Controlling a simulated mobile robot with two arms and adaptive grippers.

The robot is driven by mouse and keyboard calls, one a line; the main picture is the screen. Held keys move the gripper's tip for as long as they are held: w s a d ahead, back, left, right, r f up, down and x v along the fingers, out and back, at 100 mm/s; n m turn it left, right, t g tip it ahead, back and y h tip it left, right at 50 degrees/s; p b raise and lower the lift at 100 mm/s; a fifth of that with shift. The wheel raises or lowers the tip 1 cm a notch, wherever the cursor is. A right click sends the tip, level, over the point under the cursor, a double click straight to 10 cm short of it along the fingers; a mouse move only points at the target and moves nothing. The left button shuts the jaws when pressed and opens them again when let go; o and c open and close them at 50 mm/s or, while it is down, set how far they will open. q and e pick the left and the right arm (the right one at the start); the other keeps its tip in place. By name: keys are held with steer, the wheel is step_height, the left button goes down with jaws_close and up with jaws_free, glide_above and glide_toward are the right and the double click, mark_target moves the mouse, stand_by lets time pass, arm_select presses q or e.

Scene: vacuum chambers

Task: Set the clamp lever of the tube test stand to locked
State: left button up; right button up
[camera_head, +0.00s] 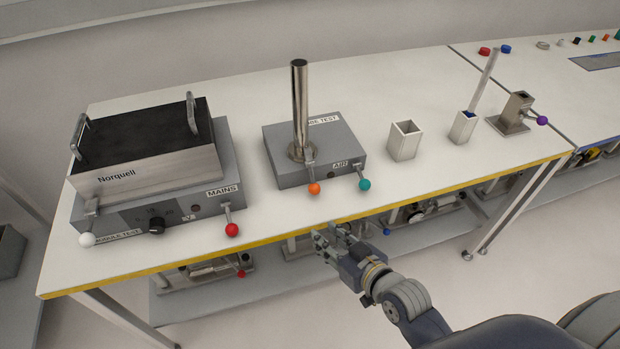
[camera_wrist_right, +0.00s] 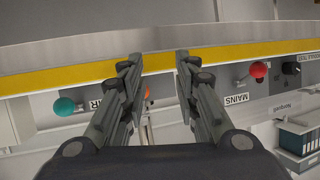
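The tube test stand (camera_head: 290,172) is a grey box on the bench with an upright metal tube (camera_head: 300,100) on it. At the tube's foot a short lever with an orange ball (camera_head: 314,188) points toward the front edge. A teal-ball lever (camera_head: 364,184) by the AIR label is to its right. My right gripper (camera_head: 330,236) is just off the bench's front edge, below the orange ball and apart from it. In the wrist view its fingers (camera_wrist_right: 156,62) are spread and empty; the orange ball (camera_wrist_right: 147,93) is partly hidden behind one finger. My left gripper is not in view.
The Norquell unit (camera_head: 150,180) at left has white and red ball levers. Right of the stand are an open square holder (camera_head: 404,140), another holder (camera_head: 463,127) with a leaning tube, and a purple-ball fixture (camera_head: 514,113). The yellow bench edge (camera_head: 270,237) lies by my gripper.

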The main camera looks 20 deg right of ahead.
steer(key=r, duration=0.1)
steer(key=m+t, duration=0.2)
steer(key=t, duration=0.3)
glide_toward(312, 170)
steer(key=shift+h, duration=0.4)
steer(key=w, duration=0.2)
steer(key=w+a, duration=0.1)
steer(key=w, duration=0.2)
steer(key=w+a+p, duration=0.1)
steer(key=w, duration=0.2)
steer(key=shift+r, duration=0.15)
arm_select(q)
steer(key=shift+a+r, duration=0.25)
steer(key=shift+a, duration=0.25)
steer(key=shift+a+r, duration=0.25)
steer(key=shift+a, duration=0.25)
arm_select(e)
jaws_close()
